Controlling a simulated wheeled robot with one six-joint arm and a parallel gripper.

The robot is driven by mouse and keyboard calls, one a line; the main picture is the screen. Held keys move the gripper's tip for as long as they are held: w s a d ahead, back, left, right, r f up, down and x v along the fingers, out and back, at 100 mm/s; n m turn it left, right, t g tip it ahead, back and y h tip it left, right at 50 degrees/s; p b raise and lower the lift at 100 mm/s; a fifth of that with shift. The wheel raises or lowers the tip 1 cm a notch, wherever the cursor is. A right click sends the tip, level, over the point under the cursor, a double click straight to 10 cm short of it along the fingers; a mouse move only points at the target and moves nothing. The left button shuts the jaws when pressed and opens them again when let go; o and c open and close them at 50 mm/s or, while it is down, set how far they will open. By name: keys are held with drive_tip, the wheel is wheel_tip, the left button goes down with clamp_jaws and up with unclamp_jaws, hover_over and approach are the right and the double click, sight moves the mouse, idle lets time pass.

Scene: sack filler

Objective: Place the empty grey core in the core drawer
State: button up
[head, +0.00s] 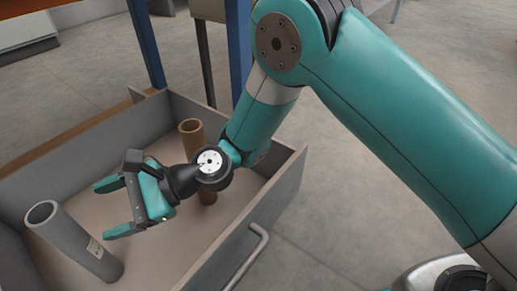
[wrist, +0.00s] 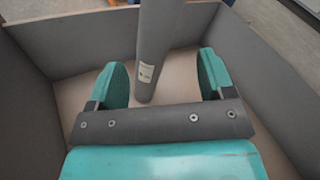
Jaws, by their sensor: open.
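The grey core (head: 75,242) is a hollow tube with a small pale label, inside the drawer (head: 284,196) at its left in the head view. It leans a little in that picture, and its open end faces up. In the wrist view the grey core (wrist: 158,45) stands beyond the fingers, in line with the gap between them. My gripper (head: 107,208) is open and empty inside the drawer, with its fingers pointing toward the core and apart from it. Both fingers also show in the wrist view (wrist: 164,82).
A brown core (head: 192,140) stands in the drawer behind my wrist, partly hidden by it. The drawer walls rise around my gripper, and a handle (head: 250,254) is on the front wall. Blue posts (head: 146,42) stand behind the drawer. Bare drawer floor lies around the grey core.

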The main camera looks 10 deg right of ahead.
drive_tip(key=w+d+r+n+t+h, duration=0.15)
drive_tip(key=d+r+n+h, duration=0.35)
drive_tip(key=d+r+n, duration=0.75)
drive_tip(key=s+d+n+t+h, duration=0.1)
drive_tip(key=s+d+n+h, duration=0.1)
drive_tip(key=d, duration=0.9)
drive_tip(key=s+d+n+t+h, duration=0.2)
drive_tip(key=s+d, duration=0.4)
drive_tip(key=d, duration=0.5)
drive_tip(key=n+h, duration=0.1)
drive_tip(key=h, duration=0.1)
drive_tip(key=shift+d+h, duration=0.3)
drive_tip(key=shift+h, duration=0.1)
